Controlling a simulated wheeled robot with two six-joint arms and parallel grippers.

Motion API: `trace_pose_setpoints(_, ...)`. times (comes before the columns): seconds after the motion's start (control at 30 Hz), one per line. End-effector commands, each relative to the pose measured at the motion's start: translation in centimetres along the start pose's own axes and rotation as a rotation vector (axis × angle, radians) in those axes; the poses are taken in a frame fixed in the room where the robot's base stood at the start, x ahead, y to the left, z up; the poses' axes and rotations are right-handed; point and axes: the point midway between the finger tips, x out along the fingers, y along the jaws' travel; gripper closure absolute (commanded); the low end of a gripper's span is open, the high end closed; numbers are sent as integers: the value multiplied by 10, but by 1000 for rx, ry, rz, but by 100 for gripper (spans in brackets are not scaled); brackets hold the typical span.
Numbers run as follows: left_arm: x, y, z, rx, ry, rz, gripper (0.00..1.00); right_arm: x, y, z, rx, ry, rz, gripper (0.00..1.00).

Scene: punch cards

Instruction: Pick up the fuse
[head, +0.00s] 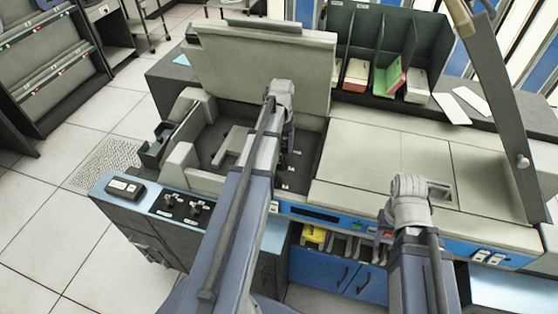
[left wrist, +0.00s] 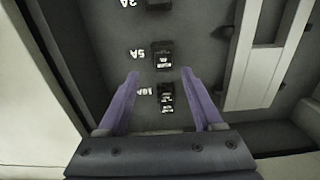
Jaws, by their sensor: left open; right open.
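Several small black fuses sit in a column on the dark floor of the machine's open bay. In the left wrist view, the fuse beside the 10A label (left wrist: 166,98) lies between the fingertips of my left gripper (left wrist: 163,80). The fuse beside the 5A label (left wrist: 163,57) is just beyond the fingertips, and one beside the 2A label (left wrist: 158,4) is cut by the top edge. My left gripper is open, its purple fingers either side of the 10A fuse with gaps. In the head view the arm partly hides this gripper (head: 288,140). My right gripper (head: 386,222) is mostly hidden behind its wrist, over the machine's front edge.
The bay has a raised lid (head: 262,65) behind it and a pale wall to its left. A pale rail (left wrist: 262,50) stands right of the fuses. Card bins (head: 385,50) stand at the back. A flat cover (head: 385,165) lies right of the bay.

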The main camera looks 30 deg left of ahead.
Motion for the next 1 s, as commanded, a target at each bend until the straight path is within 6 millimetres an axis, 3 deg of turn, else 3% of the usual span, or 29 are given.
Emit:
trace_pose_setpoints(0.43,49,-6,5,0,0,0,32,48,-5,-3,0,0,0,50)
trace_pose_setpoints(0.77,50,-6,5,0,0,0,32,50,-5,-3,0,0,0,50)
trace_pose_setpoints(1.0,50,-6,5,0,0,0,58,50,-5,-3,0,0,0,50)
